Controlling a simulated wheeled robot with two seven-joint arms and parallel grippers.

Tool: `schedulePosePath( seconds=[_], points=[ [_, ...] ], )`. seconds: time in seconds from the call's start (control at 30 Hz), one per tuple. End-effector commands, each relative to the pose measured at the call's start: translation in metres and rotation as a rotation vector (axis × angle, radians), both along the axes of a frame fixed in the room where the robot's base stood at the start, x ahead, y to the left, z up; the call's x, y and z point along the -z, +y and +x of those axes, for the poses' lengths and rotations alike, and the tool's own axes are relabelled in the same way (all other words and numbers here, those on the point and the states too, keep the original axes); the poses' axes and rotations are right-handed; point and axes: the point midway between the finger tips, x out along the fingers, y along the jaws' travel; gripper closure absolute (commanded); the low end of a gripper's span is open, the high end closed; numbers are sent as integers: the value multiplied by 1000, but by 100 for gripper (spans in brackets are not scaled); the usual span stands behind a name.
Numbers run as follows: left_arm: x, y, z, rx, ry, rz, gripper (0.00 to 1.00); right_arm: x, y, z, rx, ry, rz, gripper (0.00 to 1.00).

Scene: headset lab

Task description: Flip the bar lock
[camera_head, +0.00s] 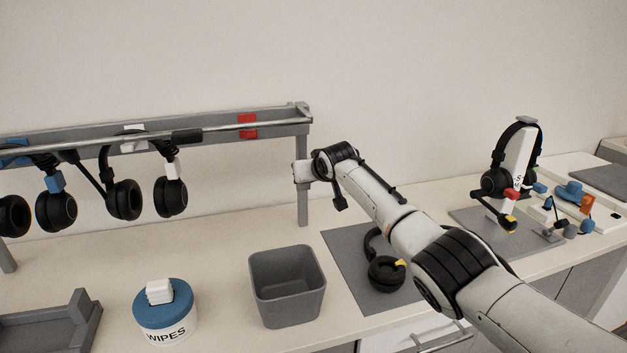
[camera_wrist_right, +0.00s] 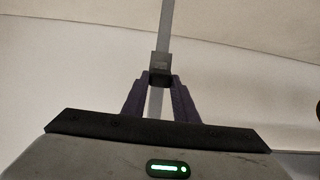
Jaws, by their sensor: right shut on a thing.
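A grey rack (camera_head: 302,123) stands against the wall, with a silver bar (camera_head: 215,131) along its front. Red patches (camera_head: 247,118) mark the beam near the bar's right end. My right gripper (camera_head: 300,172) is at the rack's right post, below the beam; the fingertips are too small to make out there. In the right wrist view the dark fingers (camera_wrist_right: 160,82) are shut on a narrow grey piece (camera_wrist_right: 160,64), with a thin grey strip (camera_wrist_right: 165,25) running up beyond it. I cannot tell whether this piece is the bar lock or part of the post. My left gripper is out of view.
Several headsets (camera_head: 120,199) hang from the rack at left. A grey bin (camera_head: 286,311), a wipes tub (camera_head: 166,322) and a grey tray (camera_head: 50,318) stand in front. A headset (camera_head: 386,275) lies on a mat below my right arm. Another headset hangs on a white stand (camera_head: 515,155).

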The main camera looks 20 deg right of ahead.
Motion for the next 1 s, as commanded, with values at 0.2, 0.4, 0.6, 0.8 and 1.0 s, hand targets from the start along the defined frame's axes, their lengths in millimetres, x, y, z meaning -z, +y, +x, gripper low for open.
schedulePosePath(
  seconds=[0.2,0.4,0.6,0.8,1.0],
  points=[
    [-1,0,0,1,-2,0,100,-3,1,3,-1,27,4,100],
    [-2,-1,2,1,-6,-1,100,-3,1,3,-2,36,3,100],
    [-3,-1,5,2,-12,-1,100,-3,1,3,-1,37,4,100],
    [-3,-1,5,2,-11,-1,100,-4,1,3,-1,37,4,69],
    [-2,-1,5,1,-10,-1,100,-3,0,3,0,37,3,55]
  ],
)
